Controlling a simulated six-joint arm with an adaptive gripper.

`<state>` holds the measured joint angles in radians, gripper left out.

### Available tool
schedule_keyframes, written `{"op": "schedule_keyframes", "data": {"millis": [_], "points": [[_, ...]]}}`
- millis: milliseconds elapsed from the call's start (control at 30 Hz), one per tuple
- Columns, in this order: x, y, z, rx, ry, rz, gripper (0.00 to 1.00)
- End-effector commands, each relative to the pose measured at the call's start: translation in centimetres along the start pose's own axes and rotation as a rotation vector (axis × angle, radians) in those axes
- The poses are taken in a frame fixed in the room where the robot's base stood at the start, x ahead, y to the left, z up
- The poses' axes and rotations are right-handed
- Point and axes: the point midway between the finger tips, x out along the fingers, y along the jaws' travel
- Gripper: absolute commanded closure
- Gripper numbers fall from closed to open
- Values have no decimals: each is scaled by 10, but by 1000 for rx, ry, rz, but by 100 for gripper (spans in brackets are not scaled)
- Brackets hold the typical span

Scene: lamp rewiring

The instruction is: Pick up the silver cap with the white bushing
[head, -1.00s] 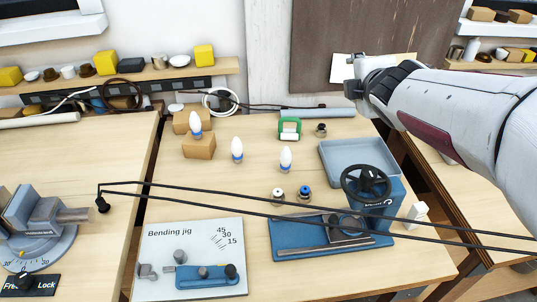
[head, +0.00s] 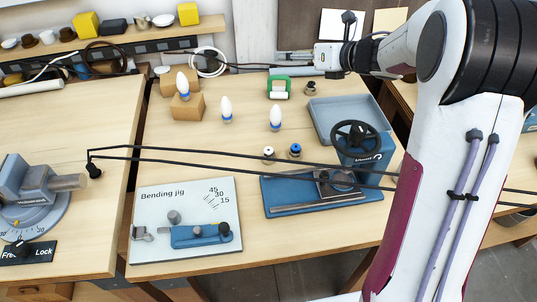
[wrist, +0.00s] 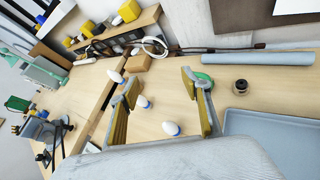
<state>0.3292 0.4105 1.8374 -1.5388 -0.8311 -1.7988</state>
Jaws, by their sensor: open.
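The silver cap with the white bushing (head: 269,153) stands upright on the right-hand bench in the head view, behind the blue base plate of the press. A similar cap with a blue bushing (head: 295,151) stands just to its right. My gripper (head: 296,62) is high at the back of the bench, well apart from both caps. In the wrist view my gripper's two fingers (wrist: 160,80) are spread with nothing between them. I cannot make out the white-bushing cap in the wrist view.
White bulbs, one (head: 275,118) behind the caps, stand upright nearby. The blue press (head: 357,140) and blue tray (head: 325,104) are to the right. A dark cap (wrist: 241,87) and green roll (wrist: 205,80) are further back.

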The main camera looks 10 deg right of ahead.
Motion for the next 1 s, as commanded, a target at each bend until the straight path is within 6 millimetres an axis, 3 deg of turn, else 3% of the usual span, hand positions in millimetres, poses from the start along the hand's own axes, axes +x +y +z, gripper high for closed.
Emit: {"op": "schedule_keyframes", "data": {"millis": [200, 400, 700, 1000], "points": [[15, 2, -52, -220, 87, 190, 52], [14, 6, -104, -397, 137, 388, 52], [-7, 12, -177, -588, 151, 687, 52], [-29, 14, -218, -674, 126, 872, 52]]}}
